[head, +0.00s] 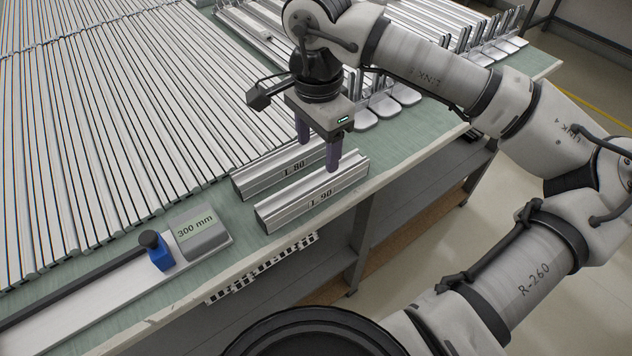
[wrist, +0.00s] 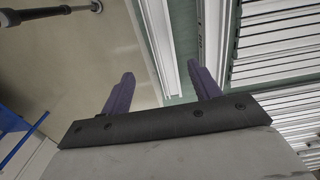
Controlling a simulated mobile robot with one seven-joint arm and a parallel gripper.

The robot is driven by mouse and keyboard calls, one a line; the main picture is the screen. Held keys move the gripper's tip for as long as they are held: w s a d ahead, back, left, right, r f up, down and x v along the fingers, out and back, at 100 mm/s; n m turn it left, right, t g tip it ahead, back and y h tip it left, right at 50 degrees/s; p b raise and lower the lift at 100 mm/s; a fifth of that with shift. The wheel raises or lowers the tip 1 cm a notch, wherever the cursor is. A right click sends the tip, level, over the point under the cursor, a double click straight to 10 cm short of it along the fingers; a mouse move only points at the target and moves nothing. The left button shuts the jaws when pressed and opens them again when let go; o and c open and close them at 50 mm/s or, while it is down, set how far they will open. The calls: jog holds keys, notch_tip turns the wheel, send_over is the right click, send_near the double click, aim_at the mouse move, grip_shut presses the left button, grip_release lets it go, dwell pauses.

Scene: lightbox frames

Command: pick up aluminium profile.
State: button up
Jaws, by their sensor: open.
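Two short aluminium profiles lie side by side on the green tabletop: one marked "L 80" (head: 262,178) and one marked "L 90" (head: 290,208), nearer the front edge. My gripper (head: 319,156) points down near their right ends, its two purple fingers apart with nothing held. In the head view one finger overlaps the L 80 end and the other the L 90. In the wrist view a pale profile (wrist: 163,42) runs ahead between the open fingers (wrist: 162,72). A second profile (wrist: 199,32) shows beyond the right finger. I cannot tell the fingertips' exact height.
Many long profiles (head: 90,130) cover the table's left side. A stop rail with a blue clamp (head: 160,252) and a grey "300 mm" block (head: 201,234) lies front left. Upright metal brackets (head: 385,100) stand behind my gripper. The front table edge (head: 350,208) is close.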

aim_at(315, 181)
notch_tip(315, 181, down, 4)
jog(key=shift+r, duration=0.15)
jog(key=shift+w+a+f+p, duration=0.1)
jog(key=shift+f+p, duration=0.5)
jog(key=shift+f, duration=0.8)
jog(key=shift+w+a+f+p, duration=0.1)
jog(key=shift+f+p, duration=0.5)
jog(key=shift+f, duration=0.8)
jog(key=c, duration=1.2)
